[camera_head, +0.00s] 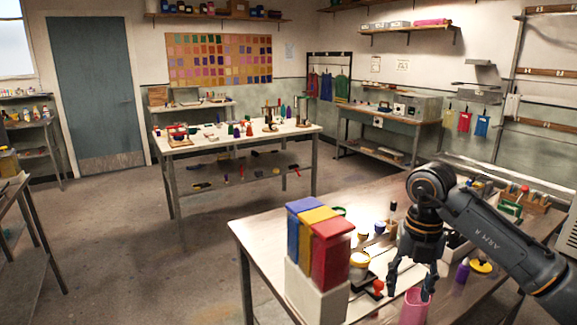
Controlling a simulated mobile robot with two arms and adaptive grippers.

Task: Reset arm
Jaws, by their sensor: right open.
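My right arm comes in from the right and bends down over the near table. My left gripper is not in view.
On the near table (262,245), blue, yellow and red upright blocks (331,255) stand in a white holder (316,297) left of the gripper. Small jars, a purple bottle (462,271) and a wooden box (533,203) stand around. Open floor lies left.

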